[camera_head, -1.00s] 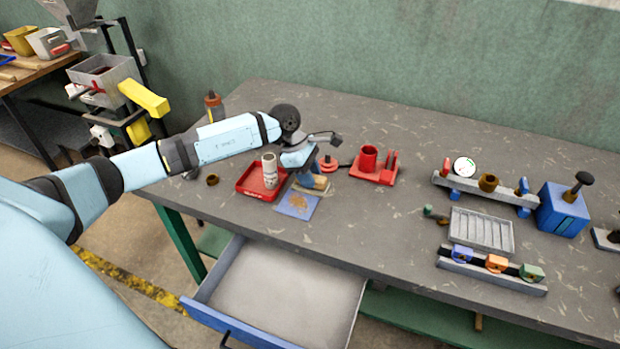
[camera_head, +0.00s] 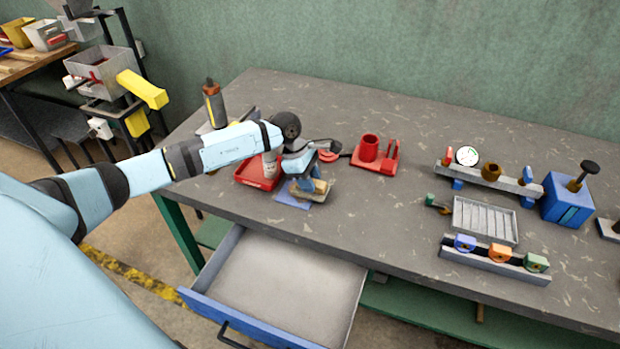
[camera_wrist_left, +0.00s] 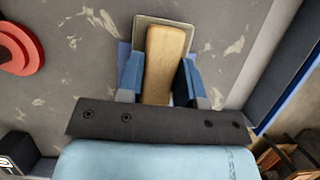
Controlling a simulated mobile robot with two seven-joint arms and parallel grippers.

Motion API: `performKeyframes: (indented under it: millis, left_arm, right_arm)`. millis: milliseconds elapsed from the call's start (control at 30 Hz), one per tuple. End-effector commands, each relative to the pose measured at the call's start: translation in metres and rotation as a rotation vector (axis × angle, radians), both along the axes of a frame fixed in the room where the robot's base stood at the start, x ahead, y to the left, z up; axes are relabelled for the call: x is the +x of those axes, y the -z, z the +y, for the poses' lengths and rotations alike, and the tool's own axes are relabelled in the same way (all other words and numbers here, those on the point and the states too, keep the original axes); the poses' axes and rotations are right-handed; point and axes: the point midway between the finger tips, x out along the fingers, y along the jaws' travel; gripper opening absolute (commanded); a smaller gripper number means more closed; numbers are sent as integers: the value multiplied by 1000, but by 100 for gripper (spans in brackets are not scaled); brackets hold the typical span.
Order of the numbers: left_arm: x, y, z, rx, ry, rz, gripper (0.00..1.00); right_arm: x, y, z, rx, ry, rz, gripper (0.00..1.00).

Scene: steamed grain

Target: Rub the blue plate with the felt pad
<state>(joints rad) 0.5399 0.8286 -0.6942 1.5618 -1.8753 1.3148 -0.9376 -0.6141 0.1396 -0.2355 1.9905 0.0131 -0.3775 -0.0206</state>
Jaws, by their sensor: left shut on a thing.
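The blue plate (camera_head: 291,198) lies flat on the table in front of the red tray. The felt pad (camera_head: 323,196), a grey slab with a wooden handle, is over the plate's right part and hides much of it. My left gripper (camera_head: 308,185) is shut on the pad's wooden handle from above. In the left wrist view, the gripper's blue fingers (camera_wrist_left: 160,85) clasp the handle of the pad (camera_wrist_left: 167,50). A strip of the blue plate (camera_wrist_left: 124,54) shows to the pad's left. Whether the pad touches the plate cannot be told. My right gripper is out of view.
A red tray (camera_head: 243,180) with a white can (camera_head: 270,166) stands behind the plate. A red holder (camera_head: 376,163) stands to the right. An open drawer (camera_head: 285,285) juts out in front. The tabletop between the red holder and the grey rack (camera_head: 485,221) is clear.

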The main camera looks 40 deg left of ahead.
Motion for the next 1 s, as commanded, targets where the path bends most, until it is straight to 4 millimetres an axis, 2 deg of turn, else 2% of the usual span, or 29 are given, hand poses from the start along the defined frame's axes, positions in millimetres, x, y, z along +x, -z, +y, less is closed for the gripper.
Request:
performKeyframes:
  millis: [400,1000]
  left_arm:
    - [0,2,0,0,0,0,15]
    - [0,14,0,0,0,1,15]
  right_arm:
    - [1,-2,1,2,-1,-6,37]
    - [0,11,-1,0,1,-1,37]
